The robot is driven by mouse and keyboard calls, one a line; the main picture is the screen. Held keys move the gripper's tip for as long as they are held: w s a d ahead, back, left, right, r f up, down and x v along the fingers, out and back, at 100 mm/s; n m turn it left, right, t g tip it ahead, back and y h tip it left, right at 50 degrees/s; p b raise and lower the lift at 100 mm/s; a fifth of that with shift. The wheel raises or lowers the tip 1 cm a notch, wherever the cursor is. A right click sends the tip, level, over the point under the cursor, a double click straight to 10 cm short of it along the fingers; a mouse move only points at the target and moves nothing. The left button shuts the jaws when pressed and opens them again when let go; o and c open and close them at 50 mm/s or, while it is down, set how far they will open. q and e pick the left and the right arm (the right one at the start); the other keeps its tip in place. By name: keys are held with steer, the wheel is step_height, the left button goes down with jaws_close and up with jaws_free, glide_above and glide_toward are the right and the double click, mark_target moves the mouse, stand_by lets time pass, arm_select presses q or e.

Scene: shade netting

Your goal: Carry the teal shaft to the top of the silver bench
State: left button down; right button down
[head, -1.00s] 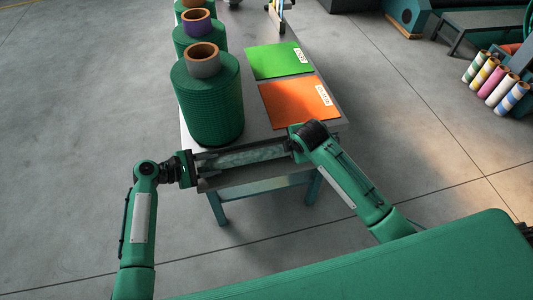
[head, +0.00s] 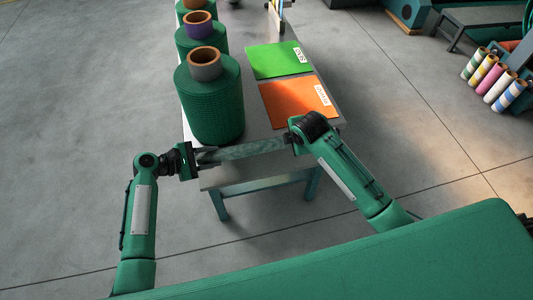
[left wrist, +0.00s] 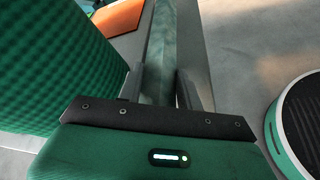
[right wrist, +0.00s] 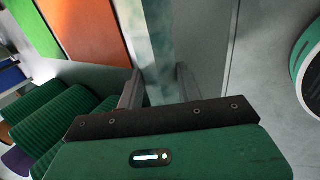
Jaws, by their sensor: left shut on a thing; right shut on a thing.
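The teal shaft (head: 245,150) is a long, mottled bar lying crosswise over the near end of the silver bench (head: 253,112). My left gripper (head: 203,156) is shut on its left end and my right gripper (head: 290,140) on its right end. The shaft runs away between the fingers in the left wrist view (left wrist: 163,45) and the right wrist view (right wrist: 160,45). It looks close to level. I cannot tell whether it touches the bench top or hangs just above it. Its gripped ends are partly hidden by the fingers.
Green netting rolls (head: 212,108) stand along the bench's left side, the nearest close behind the shaft. An orange sheet (head: 290,98) and a green sheet (head: 272,60) lie on the right side. Coloured rolls (head: 495,80) stand on the floor at far right. Floor at left is clear.

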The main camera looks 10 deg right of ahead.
arm_select(q)
steer(key=shift+r, duration=0.25)
arm_select(e)
steer(key=shift+r, duration=0.3)
